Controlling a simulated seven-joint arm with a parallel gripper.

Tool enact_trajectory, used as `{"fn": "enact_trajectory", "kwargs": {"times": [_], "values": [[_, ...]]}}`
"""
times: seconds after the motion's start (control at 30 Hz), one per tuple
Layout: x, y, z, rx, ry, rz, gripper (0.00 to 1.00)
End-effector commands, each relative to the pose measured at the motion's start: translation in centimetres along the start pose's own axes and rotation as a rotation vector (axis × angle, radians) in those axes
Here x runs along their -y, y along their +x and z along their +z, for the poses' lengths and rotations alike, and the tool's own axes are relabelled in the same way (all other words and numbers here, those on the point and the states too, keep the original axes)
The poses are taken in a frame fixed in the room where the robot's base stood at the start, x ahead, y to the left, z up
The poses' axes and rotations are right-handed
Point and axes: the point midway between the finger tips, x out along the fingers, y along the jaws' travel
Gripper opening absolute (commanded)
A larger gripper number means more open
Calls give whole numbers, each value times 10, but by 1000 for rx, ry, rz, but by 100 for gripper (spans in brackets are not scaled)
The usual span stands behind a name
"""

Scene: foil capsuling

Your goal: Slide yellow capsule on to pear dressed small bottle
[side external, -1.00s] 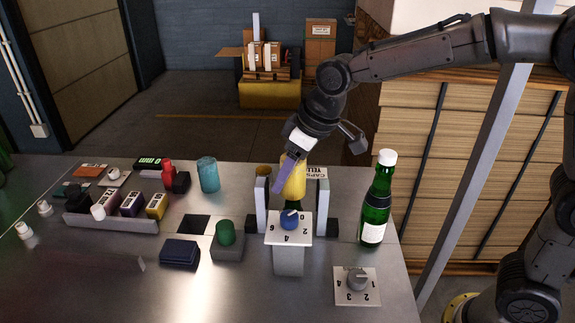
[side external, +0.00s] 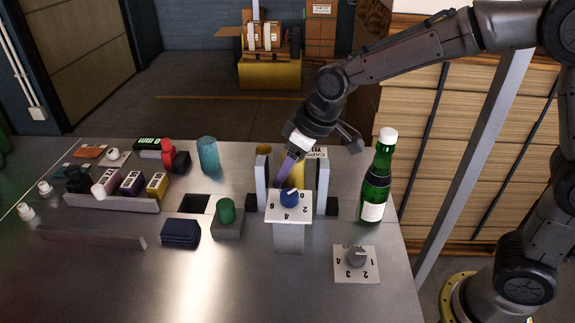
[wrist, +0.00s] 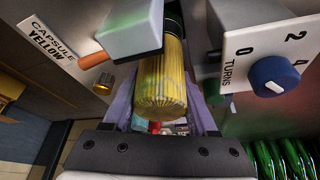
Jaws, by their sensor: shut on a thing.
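The yellow capsule (wrist: 160,80) is a ribbed sleeve between the purple fingers of my gripper (wrist: 160,105) in the wrist view. My gripper is shut on it. A dark cylinder shows just past the capsule's far end; I cannot tell whether they touch. In the side view my gripper (side external: 285,178) reaches down between two upright pale plates, behind the white dial panel, and mostly hides the capsule.
The white dial panel (side external: 289,206) has a blue knob (side external: 289,197) and also shows close by in the wrist view (wrist: 262,60). A card reading "CAPSULE YELLOW" (wrist: 50,40) is behind the plates. A grey-knob dial plate (side external: 356,262) lies at front right. Small boxes fill a rack (side external: 112,203) at left.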

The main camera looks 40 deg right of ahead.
Motion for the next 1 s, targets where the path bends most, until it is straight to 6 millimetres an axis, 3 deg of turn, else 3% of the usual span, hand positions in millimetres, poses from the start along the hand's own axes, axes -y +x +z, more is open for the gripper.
{"fn": "enact_trajectory", "kwargs": {"times": [0.27, 0.3, 0.47, 0.83, 1.0], "values": [[0, 1, 0, 1, 0, 0, 8], [0, 1, 0, 1, 0, 0, 64], [0, 0, 0, 1, 0, 0, 93], [0, -3, 0, -1, 0, 0, 93], [0, -25, -1, -4, 0, 1, 93]]}}
